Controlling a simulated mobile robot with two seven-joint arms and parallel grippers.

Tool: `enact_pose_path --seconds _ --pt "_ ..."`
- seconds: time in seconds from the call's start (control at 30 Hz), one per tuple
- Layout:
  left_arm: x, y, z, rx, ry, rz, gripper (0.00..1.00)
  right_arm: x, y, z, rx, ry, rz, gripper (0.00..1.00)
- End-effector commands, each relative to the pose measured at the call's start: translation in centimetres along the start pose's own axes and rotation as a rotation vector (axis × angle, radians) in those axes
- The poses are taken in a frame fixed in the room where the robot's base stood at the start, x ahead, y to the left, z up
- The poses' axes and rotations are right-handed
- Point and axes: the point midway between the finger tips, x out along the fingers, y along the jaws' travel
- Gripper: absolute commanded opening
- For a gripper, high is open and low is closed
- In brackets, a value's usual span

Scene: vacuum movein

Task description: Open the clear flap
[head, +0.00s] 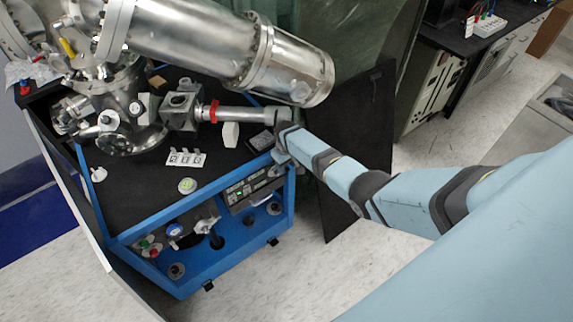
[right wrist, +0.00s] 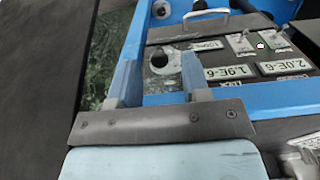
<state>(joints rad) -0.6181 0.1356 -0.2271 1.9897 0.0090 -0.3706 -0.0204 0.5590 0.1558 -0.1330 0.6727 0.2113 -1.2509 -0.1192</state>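My right gripper (head: 284,143) is at the right top corner of the blue-framed cart (head: 246,250), in front of the dark side panel. In the right wrist view its two fingers (right wrist: 160,78) stand apart, over the blue frame edge (right wrist: 215,103); I see nothing clearly gripped between them. Whether they touch the frame I cannot tell. I cannot surely pick out the clear flap. A thin pale panel (head: 93,225) stands along the cart's left side, its edge turned to me. A dark panel (head: 358,140) stands out at the cart's right side. My left gripper is not in view.
A steel vacuum chamber (head: 200,40) stands on the black cart top, with a pipe reaching toward my right gripper. Gauge displays (right wrist: 228,72) and a metal handle (right wrist: 206,13) are close to the fingers. Pale floor (head: 250,290) is clear in front of the cart.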

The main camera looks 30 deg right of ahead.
Motion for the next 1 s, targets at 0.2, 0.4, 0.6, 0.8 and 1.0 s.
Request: enact_pose_path --seconds 0.2,0.4,0.6,0.8,1.0 --pt "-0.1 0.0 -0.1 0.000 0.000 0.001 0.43 -0.3 0.0 0.0 0.000 0.001 0.000 0.43" --pt "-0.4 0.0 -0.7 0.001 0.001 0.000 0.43 -3.1 0.0 -0.1 -0.001 0.004 0.000 0.43" --pt "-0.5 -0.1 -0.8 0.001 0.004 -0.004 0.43 -6.1 0.0 -0.1 0.000 0.003 0.000 0.43" --pt "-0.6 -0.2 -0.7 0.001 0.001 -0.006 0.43 -7.5 0.0 0.0 0.000 0.000 0.000 0.43" --pt "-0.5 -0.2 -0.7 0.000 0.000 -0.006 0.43 -7.5 0.0 0.0 0.000 0.000 0.000 0.43"
